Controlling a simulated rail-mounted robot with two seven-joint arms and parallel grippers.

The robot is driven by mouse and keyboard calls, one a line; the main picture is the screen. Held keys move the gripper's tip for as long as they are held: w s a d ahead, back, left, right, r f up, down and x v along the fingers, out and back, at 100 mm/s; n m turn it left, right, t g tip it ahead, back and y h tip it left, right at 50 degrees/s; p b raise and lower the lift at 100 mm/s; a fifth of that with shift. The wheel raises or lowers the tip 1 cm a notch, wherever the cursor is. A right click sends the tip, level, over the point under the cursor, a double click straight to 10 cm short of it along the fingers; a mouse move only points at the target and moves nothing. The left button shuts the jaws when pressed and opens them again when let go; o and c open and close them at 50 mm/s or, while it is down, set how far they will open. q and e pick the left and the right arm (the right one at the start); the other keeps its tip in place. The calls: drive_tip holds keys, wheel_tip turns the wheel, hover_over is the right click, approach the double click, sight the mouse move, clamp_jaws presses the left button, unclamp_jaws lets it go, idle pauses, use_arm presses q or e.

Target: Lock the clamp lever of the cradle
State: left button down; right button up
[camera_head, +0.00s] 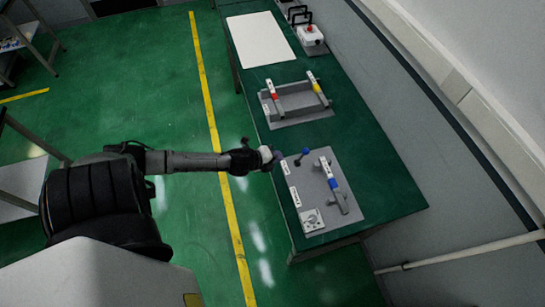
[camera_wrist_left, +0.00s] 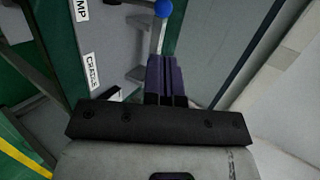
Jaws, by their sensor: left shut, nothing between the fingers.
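A grey plate (camera_head: 312,186) with white labels lies on the near part of the green table. A short lever with a blue ball knob (camera_head: 306,150) leans on its far part. A raised grey bracket with a blue-marked bar (camera_head: 333,184) stands on its right side. My left gripper (camera_head: 278,157) is at the plate's far left edge, left of the ball lever and apart from the knob. In the left wrist view its dark fingers (camera_wrist_left: 167,80) are together and empty.
A second grey fixture (camera_head: 295,104) with red (camera_head: 273,92) and yellow (camera_head: 317,86) marked parts stands farther back. Behind it are a white sheet (camera_head: 261,39) and a white box with a red button (camera_head: 310,35). A wall runs along the table's right side.

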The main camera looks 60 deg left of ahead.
use_arm(q)
drive_tip(key=shift+v, duration=0.9)
